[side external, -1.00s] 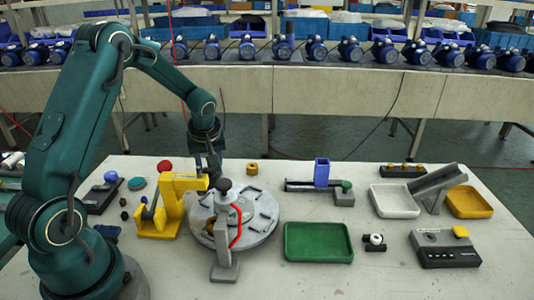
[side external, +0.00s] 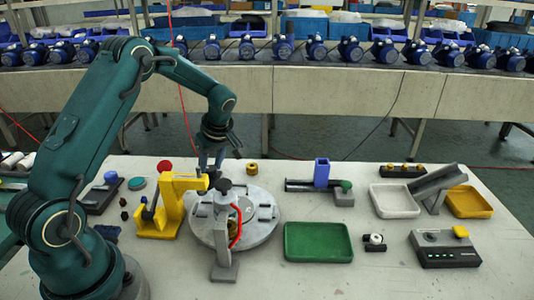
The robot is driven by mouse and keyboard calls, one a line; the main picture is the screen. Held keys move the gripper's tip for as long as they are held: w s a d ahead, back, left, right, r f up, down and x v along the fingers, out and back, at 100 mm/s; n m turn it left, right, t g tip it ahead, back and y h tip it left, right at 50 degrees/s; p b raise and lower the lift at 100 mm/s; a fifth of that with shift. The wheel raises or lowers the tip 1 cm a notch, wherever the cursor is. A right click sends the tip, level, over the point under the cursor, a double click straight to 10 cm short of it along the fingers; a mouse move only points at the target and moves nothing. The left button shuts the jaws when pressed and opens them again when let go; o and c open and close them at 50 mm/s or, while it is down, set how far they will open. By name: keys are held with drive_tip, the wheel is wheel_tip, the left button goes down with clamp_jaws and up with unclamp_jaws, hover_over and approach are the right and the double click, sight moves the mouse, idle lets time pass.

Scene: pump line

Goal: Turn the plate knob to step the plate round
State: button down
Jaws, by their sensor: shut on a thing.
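The round grey plate (side external: 262,226) lies flat on the table with several slots near its rim. A grey upright (side external: 224,262) with a dark round head (side external: 224,186) and a curved red strip (side external: 237,230) stands in front and hides part of the plate. My gripper (side external: 211,172) points down at the plate's back left edge, just behind the dark head. Its fingers show a narrow gap and are shut on the plate knob; the knob itself is mostly hidden at this size.
A yellow fixture (side external: 172,205) stands close at the plate's left. A green tray (side external: 318,256) lies to the right, and a grey slide with a blue block (side external: 321,172) stands behind it. A small brass piece (side external: 252,168) sits just behind the plate.

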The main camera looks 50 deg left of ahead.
drive_tip(key=shift+c, duration=2.1)
unclamp_jaws()
drive_tip(key=shift+v, duration=2.6)
